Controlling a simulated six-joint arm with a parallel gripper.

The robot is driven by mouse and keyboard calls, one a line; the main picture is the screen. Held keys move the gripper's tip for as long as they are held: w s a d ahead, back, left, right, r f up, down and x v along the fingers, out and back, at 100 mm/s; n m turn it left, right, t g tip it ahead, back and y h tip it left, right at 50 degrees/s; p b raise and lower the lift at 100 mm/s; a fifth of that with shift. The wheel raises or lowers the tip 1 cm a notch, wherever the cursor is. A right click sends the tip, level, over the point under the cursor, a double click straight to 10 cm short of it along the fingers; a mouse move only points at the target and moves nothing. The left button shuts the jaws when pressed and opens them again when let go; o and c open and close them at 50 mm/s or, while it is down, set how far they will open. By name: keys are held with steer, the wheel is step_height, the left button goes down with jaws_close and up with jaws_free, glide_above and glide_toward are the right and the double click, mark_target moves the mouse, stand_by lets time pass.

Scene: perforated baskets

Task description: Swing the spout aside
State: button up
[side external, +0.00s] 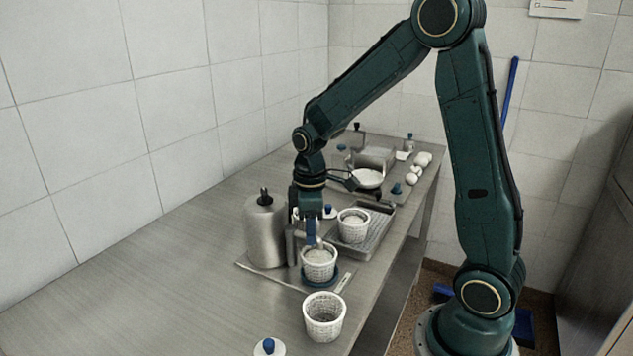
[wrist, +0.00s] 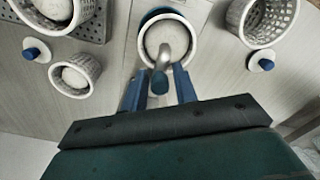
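The spout (wrist: 165,62) is a curved metal tube with a blue tip, seen in the wrist view above a round white basket (wrist: 167,35). My gripper (wrist: 161,76) has its two blue fingers apart, one on each side of the spout, with visible gaps. In the side view my gripper (side external: 311,236) points down just right of a steel canister (side external: 266,236) with a black knob. The white perforated basket (side external: 319,268) stands below the gripper on a blue ring (side external: 320,280) and holds pale contents. The spout is largely hidden by my gripper there.
Another filled basket (side external: 353,232) stands on a metal tray (side external: 372,234) behind. An empty-looking basket (side external: 324,325) stands in front, near a blue-knobbed white lid (side external: 270,348). The counter's left front is clear. White lumps (side external: 414,173) lie at the far right edge.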

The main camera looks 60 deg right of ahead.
steer(key=shift+d, duration=0.1)
stand_by(0.3)
steer(key=shift+w+d, duration=0.1)
steer(key=shift+d, duration=0.75)
steer(key=shift+w+d, duration=0.25)
steer(key=shift+d, duration=0.35)
stand_by(0.3)
